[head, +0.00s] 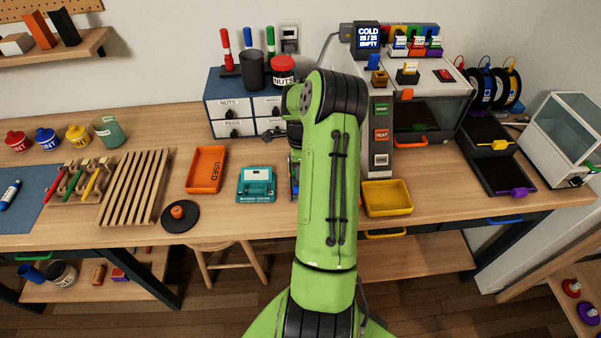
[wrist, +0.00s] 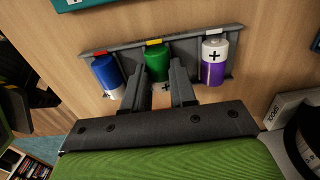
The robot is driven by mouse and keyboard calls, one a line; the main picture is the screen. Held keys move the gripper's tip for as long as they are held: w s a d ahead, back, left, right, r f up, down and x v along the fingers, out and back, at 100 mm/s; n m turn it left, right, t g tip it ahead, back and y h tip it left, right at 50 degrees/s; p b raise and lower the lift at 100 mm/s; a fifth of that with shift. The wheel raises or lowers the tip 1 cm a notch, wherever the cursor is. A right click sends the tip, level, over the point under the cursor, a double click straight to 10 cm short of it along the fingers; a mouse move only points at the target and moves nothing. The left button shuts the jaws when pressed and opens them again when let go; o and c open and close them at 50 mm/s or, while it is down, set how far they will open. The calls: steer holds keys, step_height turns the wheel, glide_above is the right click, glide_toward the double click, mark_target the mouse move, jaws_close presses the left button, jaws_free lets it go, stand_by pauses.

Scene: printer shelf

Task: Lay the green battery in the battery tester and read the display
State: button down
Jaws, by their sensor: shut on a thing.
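The green battery (wrist: 157,58) stands in the middle place of a grey battery holder (wrist: 187,44) in the wrist view. My gripper (wrist: 158,72) has one finger on each side of it and is shut on it. A blue battery (wrist: 107,75) is to its left and a purple and white battery (wrist: 214,62) to its right, both in the holder. The teal battery tester (head: 256,184) lies on the bench left of my arm in the head view; its pale display is too small to read. My arm hides the gripper and green battery there.
An orange tray marked USED (head: 205,170) lies left of the tester, with a black disc with an orange knob (head: 179,216) in front. A yellow tray (head: 386,198) is right of my arm. The drawer cabinet (head: 222,107) stands behind.

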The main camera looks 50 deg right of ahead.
steer(key=shift+r+p, duration=2.4)
steer(key=shift+r, duration=1.15)
